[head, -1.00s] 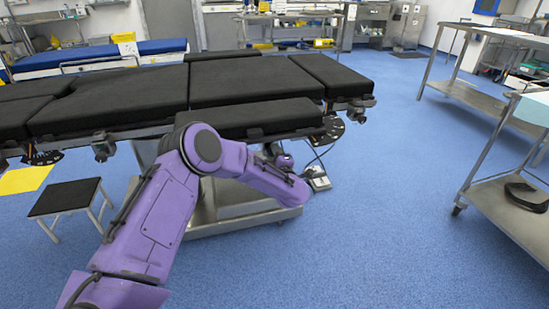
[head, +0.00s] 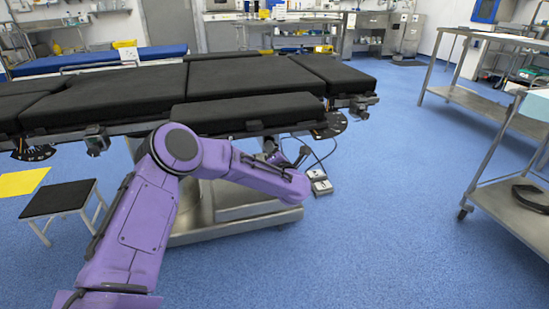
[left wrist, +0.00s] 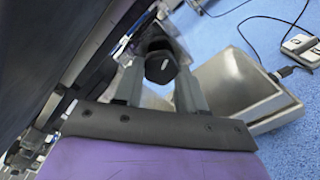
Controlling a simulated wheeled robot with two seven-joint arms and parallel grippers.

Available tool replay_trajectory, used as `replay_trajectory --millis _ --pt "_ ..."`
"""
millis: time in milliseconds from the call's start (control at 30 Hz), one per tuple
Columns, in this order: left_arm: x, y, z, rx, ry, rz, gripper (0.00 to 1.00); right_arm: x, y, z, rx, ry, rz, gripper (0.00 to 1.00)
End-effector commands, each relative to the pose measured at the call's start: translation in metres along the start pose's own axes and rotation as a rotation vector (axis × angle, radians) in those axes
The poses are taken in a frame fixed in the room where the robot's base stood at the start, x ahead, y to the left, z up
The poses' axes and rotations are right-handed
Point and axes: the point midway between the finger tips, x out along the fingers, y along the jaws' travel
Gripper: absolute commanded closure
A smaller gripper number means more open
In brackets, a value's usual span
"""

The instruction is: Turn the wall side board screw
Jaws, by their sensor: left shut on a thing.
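In the left wrist view, a black faceted knob (left wrist: 161,67), apparently the board screw, sits below the edge of the operating table. My left gripper (left wrist: 160,84) has one grey finger on each side of it and is shut on it. In the head view, my left gripper (head: 283,153) is small and partly hidden behind my purple forearm, under the side board (head: 248,113) of the operating table (head: 240,83). The knob cannot be made out clearly there. My right gripper is not in view.
The metal table base (head: 240,215) stands just below my left gripper. A foot pedal (head: 321,187) with a cable lies on the blue floor beside it. A black-topped stool (head: 58,198) is at the left, and a steel trolley (head: 505,195) at the right. Open floor lies between base and trolley.

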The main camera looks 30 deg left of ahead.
Motion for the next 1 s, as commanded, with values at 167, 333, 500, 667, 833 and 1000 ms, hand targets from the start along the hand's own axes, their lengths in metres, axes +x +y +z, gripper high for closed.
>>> replay_trajectory --millis 167,333,500,667,833,1000 --pt "0.000 -0.006 -0.005 -0.168 0.004 -0.001 0.91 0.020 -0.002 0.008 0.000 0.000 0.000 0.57" --pt "0.000 -0.007 -0.005 -0.329 0.005 -0.001 0.91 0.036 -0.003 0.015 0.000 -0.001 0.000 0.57" --pt "0.000 -0.008 -0.005 -0.490 0.004 -0.001 0.91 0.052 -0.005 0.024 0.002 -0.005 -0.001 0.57" --pt "0.000 -0.009 -0.005 -0.643 0.004 0.000 0.91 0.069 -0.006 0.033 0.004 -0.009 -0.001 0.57" --pt "0.000 -0.009 -0.005 -0.799 0.004 0.001 0.91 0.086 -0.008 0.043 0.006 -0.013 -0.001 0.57" --pt "0.000 -0.009 -0.004 -0.936 0.004 0.001 0.91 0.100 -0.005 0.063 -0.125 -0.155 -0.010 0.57"
